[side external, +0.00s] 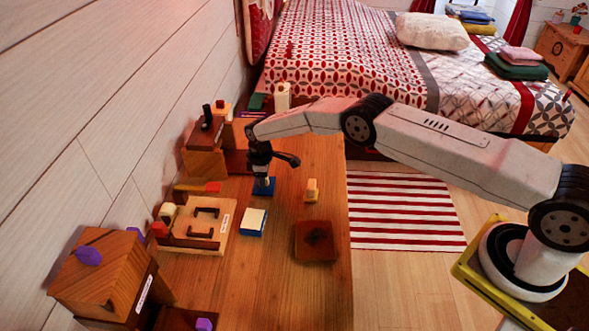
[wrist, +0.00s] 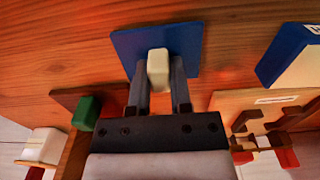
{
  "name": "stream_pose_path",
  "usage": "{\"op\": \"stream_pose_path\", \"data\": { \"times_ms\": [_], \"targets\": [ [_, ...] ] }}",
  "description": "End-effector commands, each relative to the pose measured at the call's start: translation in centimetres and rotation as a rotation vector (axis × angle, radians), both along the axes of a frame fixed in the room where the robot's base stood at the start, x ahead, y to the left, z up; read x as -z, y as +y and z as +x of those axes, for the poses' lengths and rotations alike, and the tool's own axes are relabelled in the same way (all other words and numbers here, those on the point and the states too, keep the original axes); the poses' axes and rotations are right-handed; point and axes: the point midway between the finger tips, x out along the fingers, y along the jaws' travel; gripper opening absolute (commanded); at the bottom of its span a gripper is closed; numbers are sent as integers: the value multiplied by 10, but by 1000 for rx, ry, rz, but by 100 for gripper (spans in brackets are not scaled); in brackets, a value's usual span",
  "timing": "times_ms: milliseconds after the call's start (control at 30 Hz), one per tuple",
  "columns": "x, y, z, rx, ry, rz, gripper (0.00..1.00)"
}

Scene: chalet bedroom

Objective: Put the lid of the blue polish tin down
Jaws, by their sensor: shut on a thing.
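The lid (side external: 263,187) is a flat blue square with a cream knob. My gripper (side external: 262,174) points down at it from above. In the wrist view my gripper (wrist: 160,85) is shut on the cream knob, with the blue plate of the lid (wrist: 185,45) beyond the fingertips. The lid is at or very near the table top; I cannot tell if it touches. The blue polish tin (side external: 251,229) stands uncovered on the table, nearer the side camera, with a cream top face. The tin (wrist: 270,62) also shows at the right of the wrist view.
A wooden tray (side external: 227,232) with dark brackets lies left of the tin. A dark square dish (side external: 316,256) and a small yellowish block (side external: 312,188) lie to the right. Wooden boxes (side external: 120,262) line the wall side. Bare table (side external: 270,290) lies in front.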

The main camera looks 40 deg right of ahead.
Motion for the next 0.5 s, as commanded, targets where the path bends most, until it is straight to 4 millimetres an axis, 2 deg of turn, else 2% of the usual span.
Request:
{"op": "stream_pose_path", "data": {
  "times_ms": [400, 433, 500],
  "targets": [
    [3, 0, 0, 0, 0, 0, 0],
    [3, 0, 0, 0, -1, 0, 28],
    [3, 0, 0, 0, -1, 0, 51]
  ]
}}
